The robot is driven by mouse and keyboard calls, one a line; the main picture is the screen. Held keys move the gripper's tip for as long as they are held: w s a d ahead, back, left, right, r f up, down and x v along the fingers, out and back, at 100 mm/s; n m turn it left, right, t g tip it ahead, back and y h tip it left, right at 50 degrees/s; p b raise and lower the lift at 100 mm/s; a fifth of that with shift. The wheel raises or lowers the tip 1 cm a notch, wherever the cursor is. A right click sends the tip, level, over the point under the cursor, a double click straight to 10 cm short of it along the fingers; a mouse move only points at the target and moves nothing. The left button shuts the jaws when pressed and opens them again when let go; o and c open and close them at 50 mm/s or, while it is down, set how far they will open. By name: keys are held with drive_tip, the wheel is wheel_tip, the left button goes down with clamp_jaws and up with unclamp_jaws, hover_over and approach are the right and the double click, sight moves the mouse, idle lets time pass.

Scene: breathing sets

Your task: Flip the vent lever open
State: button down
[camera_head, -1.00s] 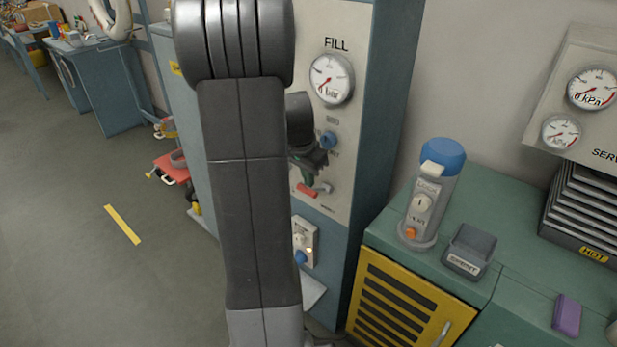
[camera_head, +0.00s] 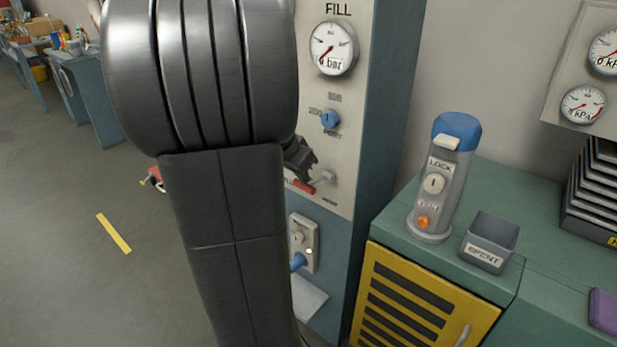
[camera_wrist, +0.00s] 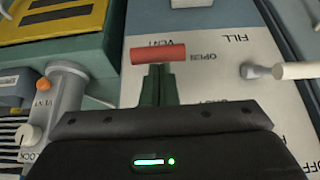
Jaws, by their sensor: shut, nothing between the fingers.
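The vent lever has a red handle (camera_wrist: 158,53) by the word VENT in the wrist view. It lies crosswise, its right end close to the word OPEN. In the head view the red handle (camera_head: 299,187) shows beside a grey pivot (camera_head: 325,178), low on the fill panel. My gripper (camera_wrist: 158,72) is shut and empty, its green fingertips right at the middle of the handle. I cannot tell whether they touch it. In the head view my arm hides most of my gripper; its dark body shows just above the handle.
A white-handled lever (camera_wrist: 295,70) sits near the word FILL. A pressure gauge (camera_head: 332,48) and a blue knob (camera_head: 330,119) are above on the panel. A grey canister (camera_head: 440,185) and a spent box (camera_head: 488,243) stand on the green counter. Open floor lies left.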

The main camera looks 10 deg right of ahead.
wheel_tip(320, 180, down, 9)
drive_tip(key=s+a+t+h+b, duration=0.1)
drive_tip(key=t+h+b, duration=0.1)
drive_tip(key=b, duration=2.1)
drive_tip(key=shift+t+h, duration=0.3)
drive_tip(key=shift+h, duration=0.4)
drive_tip(key=shift+a+f, duration=0.1)
drive_tip(key=shift+f, duration=0.05)
